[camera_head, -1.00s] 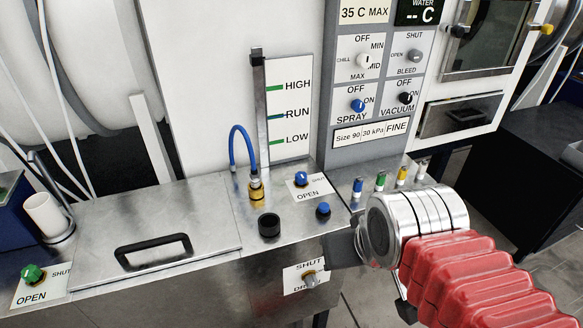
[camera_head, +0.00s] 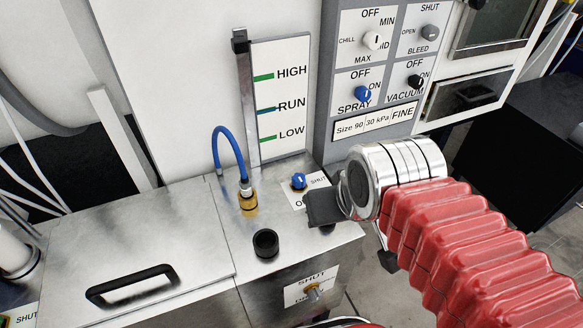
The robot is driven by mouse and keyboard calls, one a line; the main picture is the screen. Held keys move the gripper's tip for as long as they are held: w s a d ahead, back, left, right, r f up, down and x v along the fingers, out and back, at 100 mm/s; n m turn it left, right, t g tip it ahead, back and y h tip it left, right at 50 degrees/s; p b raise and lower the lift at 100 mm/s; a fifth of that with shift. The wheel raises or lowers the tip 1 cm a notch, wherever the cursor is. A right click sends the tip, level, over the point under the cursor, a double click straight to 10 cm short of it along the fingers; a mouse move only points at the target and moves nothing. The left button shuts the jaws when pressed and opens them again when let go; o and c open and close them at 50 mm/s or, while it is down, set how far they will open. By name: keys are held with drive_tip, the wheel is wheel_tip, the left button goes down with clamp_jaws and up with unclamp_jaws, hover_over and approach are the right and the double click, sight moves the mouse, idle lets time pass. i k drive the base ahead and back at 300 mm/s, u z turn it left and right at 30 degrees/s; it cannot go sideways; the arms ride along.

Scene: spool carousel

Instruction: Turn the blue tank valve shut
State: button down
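The blue tank valve (camera_head: 298,182) is a small blue knob on a brass base, on the steel deck right of the blue hose. Its white label (camera_head: 317,179) reads SHUT at the right; the word below is mostly covered by my gripper. I cannot tell the knob's exact angle. My gripper (camera_head: 323,208) comes in from the right, its dark finger just below and right of the knob. It appears apart from the knob. The far finger is not clearly seen, so its opening is unclear.
A blue hose (camera_head: 229,143) on a brass fitting stands left of the valve. A black round socket (camera_head: 265,243) is in front. A lid with a black handle (camera_head: 131,287) lies left. A control panel (camera_head: 386,77) rises behind. A drain valve (camera_head: 313,292) is on the front face.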

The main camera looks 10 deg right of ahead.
sight(299, 180)
drive_tip(key=z, duration=0.1)
drive_tip(key=k, duration=0.5)
drive_tip(key=u, duration=0.85)
drive_tip(key=i, duration=0.75)
drive_tip(key=u, duration=0.15)
